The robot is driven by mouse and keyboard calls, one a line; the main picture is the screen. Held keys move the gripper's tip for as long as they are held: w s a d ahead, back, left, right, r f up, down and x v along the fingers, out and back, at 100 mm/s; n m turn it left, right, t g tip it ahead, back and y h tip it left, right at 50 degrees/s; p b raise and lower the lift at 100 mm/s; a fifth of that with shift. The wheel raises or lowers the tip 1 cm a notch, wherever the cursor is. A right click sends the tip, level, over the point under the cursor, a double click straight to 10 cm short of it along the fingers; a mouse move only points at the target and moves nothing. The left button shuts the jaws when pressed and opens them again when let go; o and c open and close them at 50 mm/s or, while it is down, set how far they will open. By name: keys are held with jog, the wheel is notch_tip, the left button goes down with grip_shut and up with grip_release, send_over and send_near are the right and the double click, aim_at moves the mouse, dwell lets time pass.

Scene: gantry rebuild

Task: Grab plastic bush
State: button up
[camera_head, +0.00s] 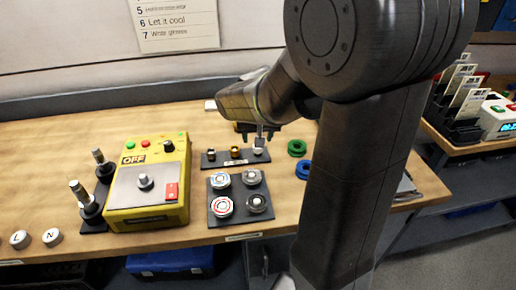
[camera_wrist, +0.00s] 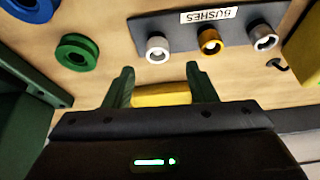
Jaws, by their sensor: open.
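The white plastic bush (camera_wrist: 157,48) stands at one end of a dark holder labelled BUSHES (camera_wrist: 178,26), at the left in the wrist view. In the head view it is the right one (camera_head: 259,148) of three on the holder (camera_head: 222,162). A brass bush (camera_wrist: 209,40) and a steel bush (camera_wrist: 263,37) stand beside it. My gripper (camera_wrist: 160,70) is open, with its two green fingers apart. The white bush shows just beyond the fingertips, in line with the gap. In the head view my gripper (camera_head: 264,133) is just above that bush. Nothing is seen held.
A green ring (camera_head: 297,148) and a blue ring (camera_head: 304,170) lie right of the holder. A dark plate with several round parts (camera_head: 238,196) lies in front. A yellow control box (camera_head: 149,183) and posts stand left. Bare wooden bench (camera_head: 60,140) shows at the back left.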

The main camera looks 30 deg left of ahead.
aim_at(258, 153)
jog(key=x, duration=0.4)
jog(key=shift+d+f, duration=0.15)
jog(key=shift+f, duration=0.3)
jog(key=c, duration=1)
